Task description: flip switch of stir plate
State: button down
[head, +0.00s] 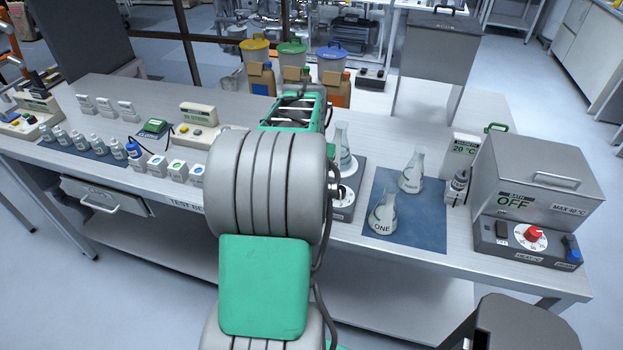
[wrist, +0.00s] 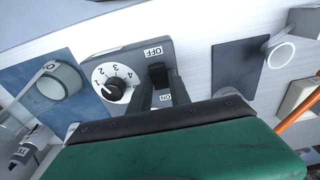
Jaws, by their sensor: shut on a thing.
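The stir plate (wrist: 130,58) is a grey box in the wrist view. It has a white dial numbered 1 to 4 with a black knob (wrist: 115,90), and a black rocker switch (wrist: 157,73) between an OFF label and an ON label. My gripper (wrist: 163,88) has its two dark fingers at the switch, one on each side, shut on it. Where the fingers meet the switch is partly hidden. In the head view the stir plate (head: 343,207) shows beside my arm, which hides the gripper's fingertips.
A blue mat (head: 420,234) right of the stir plate holds two flasks, one marked ONE (head: 383,214). A grey heater box (head: 538,180) reading OFF stands at the right end. Bottles and coloured-lid bins stand behind. Several small bottles stand at the left.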

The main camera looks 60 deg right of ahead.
jog(key=c, duration=1.2)
grip_release()
notch_tip(320, 180, up, 8)
jog(key=b, duration=0.1)
jog(key=shift+a, duration=0.4)
jog(key=shift+f, duration=0.1)
